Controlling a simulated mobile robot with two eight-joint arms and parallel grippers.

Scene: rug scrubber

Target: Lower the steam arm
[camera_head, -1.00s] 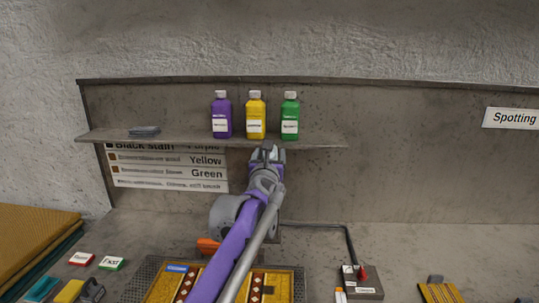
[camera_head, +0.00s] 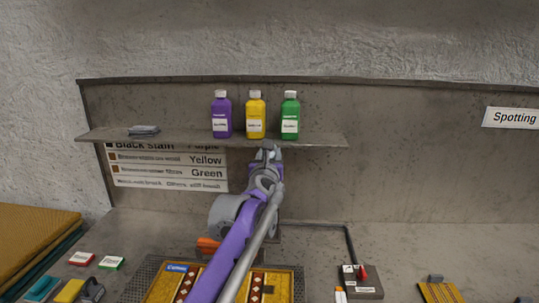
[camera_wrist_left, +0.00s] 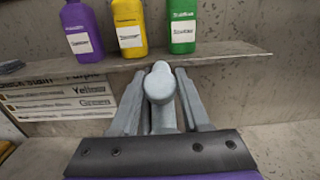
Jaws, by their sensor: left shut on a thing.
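My left arm reaches up from the bottom of the head view, and its gripper (camera_head: 268,153) is just below the shelf's front edge. In the left wrist view, its two grey fingers (camera_wrist_left: 160,105) are shut on a light grey, round-ended bar (camera_wrist_left: 160,82), which looks like the handle of the steam arm. The bar's end stands out between the fingertips. The rest of the steam arm is mostly hidden behind my arm; an orange part (camera_head: 208,245) shows at its left, above the rug piece. My right gripper is not in view.
Purple (camera_head: 221,115), yellow (camera_head: 256,116) and green (camera_head: 290,116) bottles stand on the shelf (camera_head: 320,142) close above the gripper. A patterned yellow rug (camera_head: 160,290) lies below. A box with a red control (camera_head: 361,274) stands right, with a dark pipe (camera_head: 351,243) behind.

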